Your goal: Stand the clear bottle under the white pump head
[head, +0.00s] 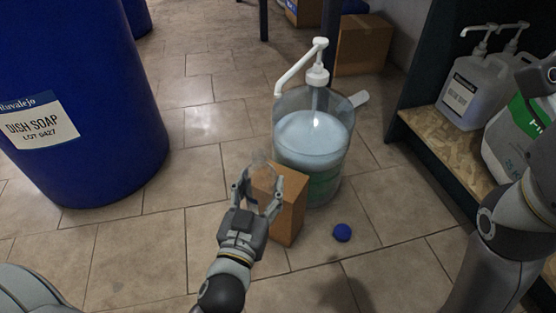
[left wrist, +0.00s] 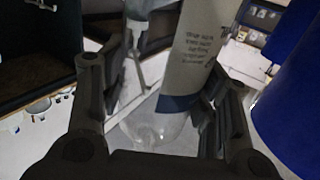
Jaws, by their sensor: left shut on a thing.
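The clear bottle (head: 260,162) is held between the fingers of my left gripper (head: 261,182). It is faint against the tiles and the box, and its clear body also shows in the left wrist view (left wrist: 150,128). My left gripper, seen there too (left wrist: 165,95), is shut on it. The white pump head (head: 300,70) stands on a large clear jug (head: 312,145) of pale liquid, its spout pointing left and down. The bottle is below the spout tip in the picture; I cannot tell whether it touches the box below.
A cardboard box (head: 288,212) stands in front of the jug, partly behind my left gripper. A blue cap (head: 342,232) lies on the floor. A large blue drum (head: 85,90) stands left. A shelf (head: 455,150) with pump jugs is at right. Floor between drum and jug is clear.

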